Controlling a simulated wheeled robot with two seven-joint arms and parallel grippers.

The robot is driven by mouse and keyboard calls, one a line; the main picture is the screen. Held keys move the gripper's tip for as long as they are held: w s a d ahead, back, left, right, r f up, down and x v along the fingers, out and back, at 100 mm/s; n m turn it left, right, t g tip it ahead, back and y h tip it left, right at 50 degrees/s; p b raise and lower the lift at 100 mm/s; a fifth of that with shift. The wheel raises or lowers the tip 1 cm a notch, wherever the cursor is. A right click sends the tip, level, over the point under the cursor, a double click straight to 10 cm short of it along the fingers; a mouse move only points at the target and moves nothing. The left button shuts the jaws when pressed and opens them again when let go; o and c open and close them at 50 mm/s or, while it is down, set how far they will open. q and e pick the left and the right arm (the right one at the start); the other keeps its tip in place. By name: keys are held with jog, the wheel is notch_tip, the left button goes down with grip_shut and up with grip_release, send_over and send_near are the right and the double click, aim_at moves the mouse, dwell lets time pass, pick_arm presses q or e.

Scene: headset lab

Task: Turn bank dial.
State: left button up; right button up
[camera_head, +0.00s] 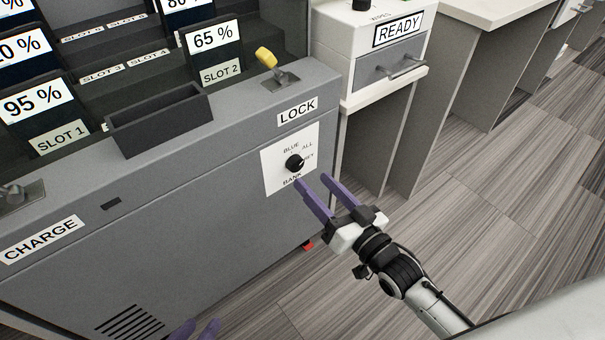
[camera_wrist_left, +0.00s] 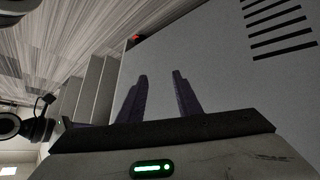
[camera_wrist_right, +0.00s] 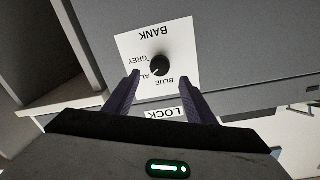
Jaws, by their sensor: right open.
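The bank dial (camera_head: 294,162) is a round black knob on a white square plate (camera_head: 273,178) marked BANK, BLUE, ALL and GREY, on the front of the grey cabinet. In the right wrist view the dial (camera_wrist_right: 159,65) sits just beyond and between the fingertips, and the plate (camera_wrist_right: 182,45) appears upside down. My right gripper (camera_head: 312,179) is open, its purple fingers pointing at the dial and apparently short of it. My left gripper (camera_head: 196,328) shows only its fingertips at the bottom edge; in the left wrist view its fingers (camera_wrist_left: 159,76) are apart and empty, facing the grey cabinet front.
A LOCK label (camera_head: 297,110) and a yellow-tipped lever (camera_head: 266,57) are above the dial. A black tray (camera_head: 160,120) and battery slots are to the left. A white READY unit with a drawer (camera_head: 391,68) stands at the right. Floor (camera_head: 480,215) on the right is clear.

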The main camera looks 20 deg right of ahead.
aim_at(297, 167)
pick_arm(q)
jog(key=shift+w+d+f+m+g+b, duration=0.1)
jog(key=shift+d+f+m+g+b, duration=0.2)
jog(key=shift+d+f+b, duration=0.35)
pick_arm(e)
jog(key=x, duration=0.6)
jog(key=shift+f, duration=0.1)
pick_arm(q)
jog(key=shift+a+r, duration=0.1)
jog(key=shift+a, duration=0.05)
